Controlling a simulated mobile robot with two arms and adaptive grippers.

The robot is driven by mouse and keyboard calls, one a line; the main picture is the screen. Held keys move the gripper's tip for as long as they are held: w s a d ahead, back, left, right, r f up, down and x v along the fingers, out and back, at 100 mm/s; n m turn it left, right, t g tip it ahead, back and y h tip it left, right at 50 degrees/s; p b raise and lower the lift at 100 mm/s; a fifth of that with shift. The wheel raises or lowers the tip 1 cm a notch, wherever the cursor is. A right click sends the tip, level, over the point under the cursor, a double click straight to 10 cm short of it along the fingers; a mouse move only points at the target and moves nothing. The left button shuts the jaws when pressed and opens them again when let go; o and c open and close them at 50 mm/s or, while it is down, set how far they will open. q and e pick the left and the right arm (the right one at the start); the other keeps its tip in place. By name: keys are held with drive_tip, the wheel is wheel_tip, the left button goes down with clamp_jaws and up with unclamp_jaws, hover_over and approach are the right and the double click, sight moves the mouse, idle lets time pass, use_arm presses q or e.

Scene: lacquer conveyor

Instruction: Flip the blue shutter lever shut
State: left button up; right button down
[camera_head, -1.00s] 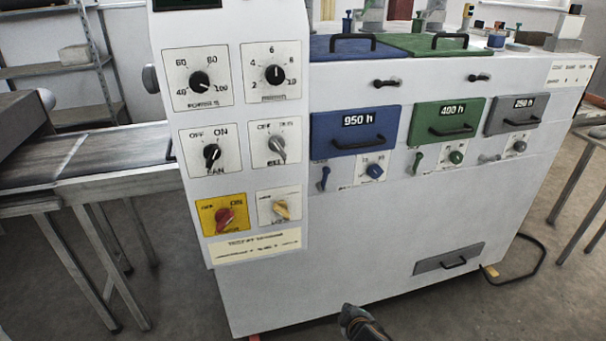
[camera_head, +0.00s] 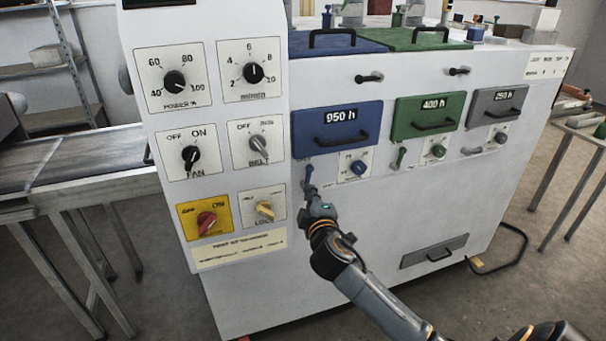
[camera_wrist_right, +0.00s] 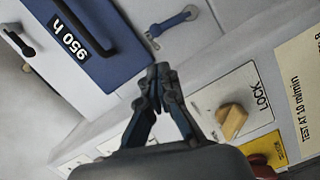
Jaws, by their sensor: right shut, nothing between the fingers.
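The blue shutter lever (camera_head: 308,174) is on the white machine front, below the left side of the blue 950 h drawer (camera_head: 337,133). In the wrist view the lever (camera_wrist_right: 174,23) lies aslant beside the drawer (camera_wrist_right: 88,35). My right gripper (camera_head: 310,198) is just below the lever in the head view, partly overlapping its lower end. In the wrist view its fingertips (camera_wrist_right: 160,72) are together and empty, with a visible picture gap to the lever. I cannot tell whether they touch the lever from the head view. My left gripper is not in view.
A blue dial (camera_head: 358,166) sits right of the lever. The yellow LOCK knob (camera_head: 265,210) and red switch (camera_head: 206,222) are to the left. Green (camera_head: 425,117) and grey (camera_head: 496,106) drawers with their own levers are to the right. A conveyor (camera_head: 80,165) stands at left.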

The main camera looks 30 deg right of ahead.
sight(307, 177)
drive_tip(key=x, duration=1)
drive_tip(key=shift+f+p, duration=0.1)
drive_tip(key=shift+p, duration=0.3)
